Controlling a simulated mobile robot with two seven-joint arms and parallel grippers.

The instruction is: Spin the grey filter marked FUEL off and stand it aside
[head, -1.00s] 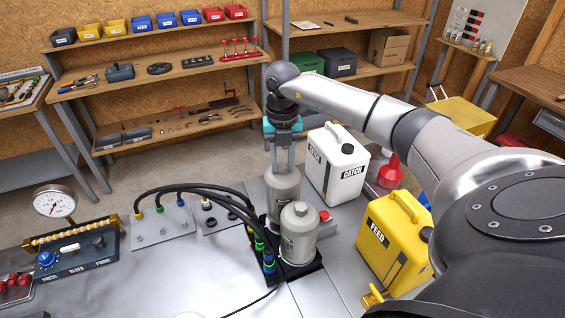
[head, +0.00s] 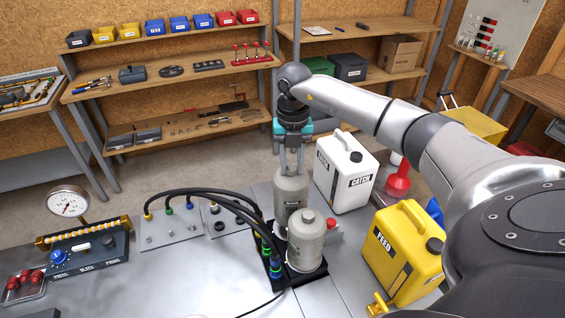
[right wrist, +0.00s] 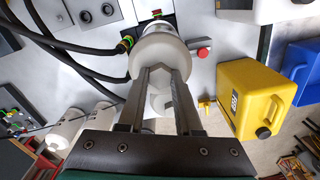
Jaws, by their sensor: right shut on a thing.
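Two grey filters stand upright side by side on a black base (head: 281,272) on the bench. My right gripper (head: 291,172) comes down from above and is shut on the top of the rear grey filter (head: 291,192). In the right wrist view its fingers (right wrist: 165,75) close on the pale filter (right wrist: 160,45). The front grey filter (head: 306,240) stands free and hides part of the rear one's lower body. My left gripper is out of view.
Black hoses (head: 205,192) arch close to the filters' left. A white CATCH can (head: 345,172) stands behind right, a yellow FEED can (head: 402,252) at right. A red button (head: 332,224) is beside the front filter. The bench at front left (head: 185,285) is clear.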

